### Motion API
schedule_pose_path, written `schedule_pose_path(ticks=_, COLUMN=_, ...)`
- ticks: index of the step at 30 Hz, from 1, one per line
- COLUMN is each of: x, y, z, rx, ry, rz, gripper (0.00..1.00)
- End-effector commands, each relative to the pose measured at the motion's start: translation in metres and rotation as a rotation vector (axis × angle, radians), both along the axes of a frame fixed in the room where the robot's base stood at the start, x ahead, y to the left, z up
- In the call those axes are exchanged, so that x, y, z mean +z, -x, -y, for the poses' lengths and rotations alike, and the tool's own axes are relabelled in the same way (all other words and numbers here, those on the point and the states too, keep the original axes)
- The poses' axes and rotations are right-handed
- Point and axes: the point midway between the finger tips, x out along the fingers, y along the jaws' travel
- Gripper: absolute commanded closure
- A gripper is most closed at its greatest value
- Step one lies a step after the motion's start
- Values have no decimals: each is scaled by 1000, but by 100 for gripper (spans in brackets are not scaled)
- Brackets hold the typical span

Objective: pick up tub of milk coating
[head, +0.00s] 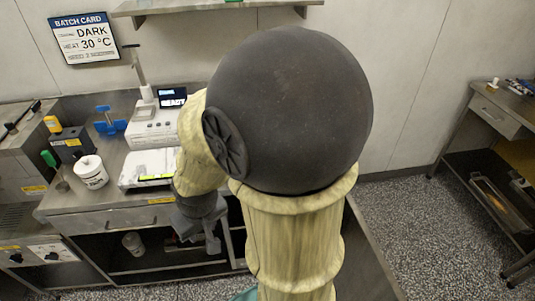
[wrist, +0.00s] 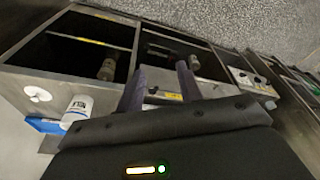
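Another pale tub (head: 133,243) is on the dark shelf below the counter. A dim cylindrical container (wrist: 108,68) sits in the open bay beyond the left finger.
The counter (head: 110,218) has a drawer front and open bays below. A white machine (head: 155,130) reading READY stands at the back. A batch card (head: 83,39) reads DARK, 30 °C. A shelf (head: 210,7) juts from the wall. A bench (head: 505,108) stands far right; speckled floor lies between.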

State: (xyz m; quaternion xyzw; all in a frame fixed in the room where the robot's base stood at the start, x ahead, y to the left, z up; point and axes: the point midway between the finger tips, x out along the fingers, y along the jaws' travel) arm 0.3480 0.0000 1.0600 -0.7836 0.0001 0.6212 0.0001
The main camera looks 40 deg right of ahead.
Motion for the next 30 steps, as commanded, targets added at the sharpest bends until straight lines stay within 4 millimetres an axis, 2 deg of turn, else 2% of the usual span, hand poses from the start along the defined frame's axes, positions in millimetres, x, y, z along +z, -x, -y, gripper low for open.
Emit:
schedule_pose_path(ticks=9, x=0, y=0, z=0, rx=0, ry=0, rz=0, gripper=64)
schedule_pose_path(ticks=11, x=0, y=0, z=0, rx=0, ry=0, rz=1, gripper=54)
schedule_pose_path(ticks=15, x=-5, y=-7, z=7, rx=-1, ry=10, rz=19, gripper=26)
schedule_pose_path(ticks=18, x=-14, y=-21, z=27, rx=-7, ry=31, rz=61, gripper=7)
schedule_pose_path(ticks=24, x=-42, y=-61, z=75, rx=22, ry=85, rz=210, gripper=6)
schedule_pose_path(ticks=30, x=-70, y=-90, z=124, rx=53, ry=118, rz=390, gripper=6)
